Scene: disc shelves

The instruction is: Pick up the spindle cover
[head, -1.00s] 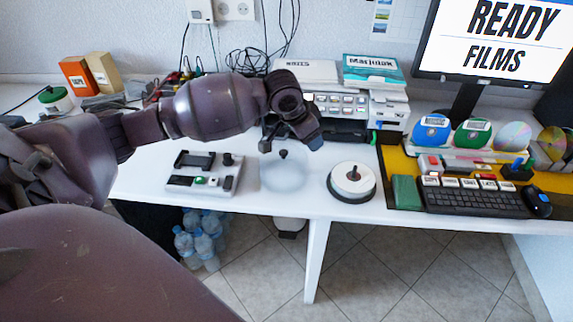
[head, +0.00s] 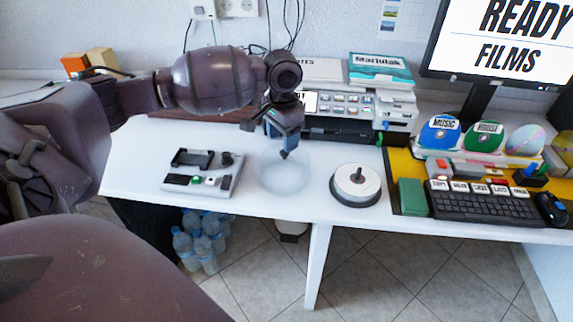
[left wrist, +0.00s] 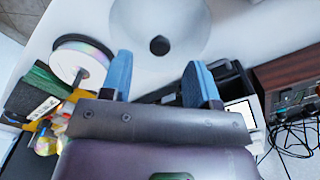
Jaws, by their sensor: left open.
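The spindle cover (head: 284,178) is a clear, whitish dome with a black knob on top. It stands on the white table between a grey device and a disc spindle (head: 356,183). My left gripper (head: 284,151) is right at the knob in the head view, pointing down. In the left wrist view, the cover (left wrist: 185,28) and its knob lie ahead of my left gripper (left wrist: 160,70), whose blue fingers are apart with nothing between them. The knob lines up with the gap and looks a little beyond the fingertips. My right gripper is out of view.
The grey device (head: 203,183) is left of the cover. A printer (head: 350,112) stands behind it. A green block (head: 411,197), keyboard (head: 480,206) and upright discs are to the right. The table's front edge is close to the cover.

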